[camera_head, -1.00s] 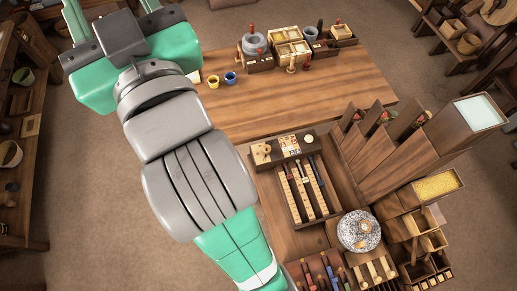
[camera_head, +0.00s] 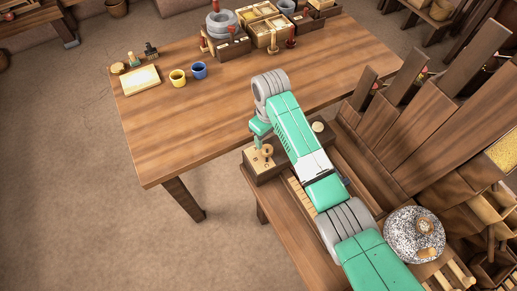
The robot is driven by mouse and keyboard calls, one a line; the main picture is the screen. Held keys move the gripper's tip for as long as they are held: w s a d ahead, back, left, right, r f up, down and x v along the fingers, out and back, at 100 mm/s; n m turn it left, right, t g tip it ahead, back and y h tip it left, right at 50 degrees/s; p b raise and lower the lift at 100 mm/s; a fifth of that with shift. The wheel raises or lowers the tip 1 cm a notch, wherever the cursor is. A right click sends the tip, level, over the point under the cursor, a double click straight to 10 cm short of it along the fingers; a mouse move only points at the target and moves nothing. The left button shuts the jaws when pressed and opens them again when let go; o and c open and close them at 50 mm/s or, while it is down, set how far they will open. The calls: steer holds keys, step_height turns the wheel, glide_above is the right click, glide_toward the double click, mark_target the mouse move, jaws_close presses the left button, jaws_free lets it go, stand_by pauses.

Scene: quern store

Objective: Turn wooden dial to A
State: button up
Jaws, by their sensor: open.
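The wooden dial (camera_head: 268,150) is a small light-wood knob on a pale panel on top of a dark wooden box (camera_head: 262,176), at the near edge of the large table. Small dark marks lie around it on the panel, too small to read, so I cannot tell where the dial points. My gripper (camera_head: 259,144) is open and points down just left of the dial, over the panel. I cannot tell whether it touches the dial. My arm hides the middle of the box and the lettered plate on it.
A round cream knob (camera_head: 318,127) stands right of my arm. A speckled quern stone (camera_head: 399,232) and upright wooden bins (camera_head: 440,120) are at right.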

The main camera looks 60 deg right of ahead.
mark_target(267, 149)
step_height(267, 149, down, 8)
steer(key=b, duration=0.2)
steer(key=shift+r+b, duration=0.2)
steer(key=shift+b, duration=0.2)
steer(key=shift+r, duration=0.1)
steer(key=c, duration=1)
